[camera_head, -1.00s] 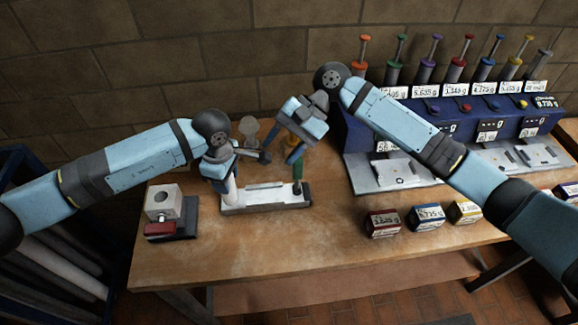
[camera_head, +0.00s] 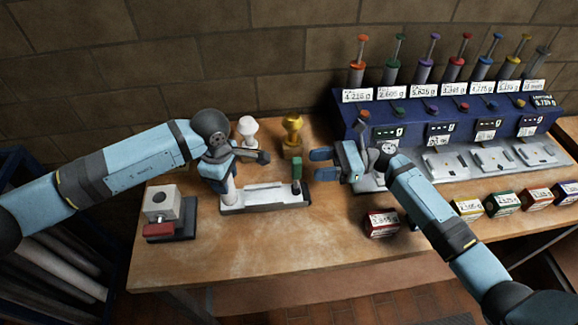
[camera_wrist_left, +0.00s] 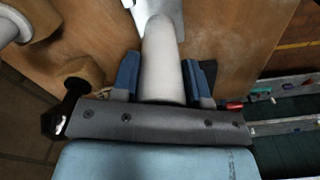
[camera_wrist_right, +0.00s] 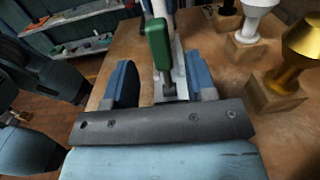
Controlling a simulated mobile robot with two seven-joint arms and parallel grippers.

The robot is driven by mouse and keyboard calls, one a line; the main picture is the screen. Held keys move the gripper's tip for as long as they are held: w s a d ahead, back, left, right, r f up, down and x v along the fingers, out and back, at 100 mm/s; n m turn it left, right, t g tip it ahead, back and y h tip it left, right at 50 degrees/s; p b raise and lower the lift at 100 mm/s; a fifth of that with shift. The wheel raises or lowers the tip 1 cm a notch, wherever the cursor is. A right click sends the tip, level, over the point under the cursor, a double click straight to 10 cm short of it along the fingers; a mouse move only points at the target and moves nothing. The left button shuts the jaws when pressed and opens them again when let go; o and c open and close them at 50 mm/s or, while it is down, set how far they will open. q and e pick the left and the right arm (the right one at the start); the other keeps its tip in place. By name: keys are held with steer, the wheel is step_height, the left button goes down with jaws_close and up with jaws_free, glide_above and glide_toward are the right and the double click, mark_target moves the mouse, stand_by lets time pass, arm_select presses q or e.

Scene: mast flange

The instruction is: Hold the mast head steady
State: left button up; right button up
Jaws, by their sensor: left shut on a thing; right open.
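A pale rounded post (camera_head: 230,191), which I take to be the mast head, stands upright at the left end of a white fixture plate (camera_head: 262,196). My left gripper (camera_head: 226,177) is shut on it; in the left wrist view the post (camera_wrist_left: 162,65) sits between both blue fingers. A green-topped part (camera_head: 297,169) stands at the plate's right end. My right gripper (camera_head: 314,164) is open and empty to the right of it, fingers pointing left. In the right wrist view the green part (camera_wrist_right: 158,45) shows ahead of the open fingers.
A grey block with a red clamp (camera_head: 160,229) stands at the front left. White (camera_head: 247,128) and gold (camera_head: 292,131) pieces stand behind the plate. A blue weighing bench (camera_head: 440,120) fills the back right. Labelled boxes (camera_head: 381,223) line the front right. The table's front middle is clear.

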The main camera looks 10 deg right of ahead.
mark_target(292, 167)
steer(key=a, duration=0.7)
steer(key=shift+a, duration=0.3)
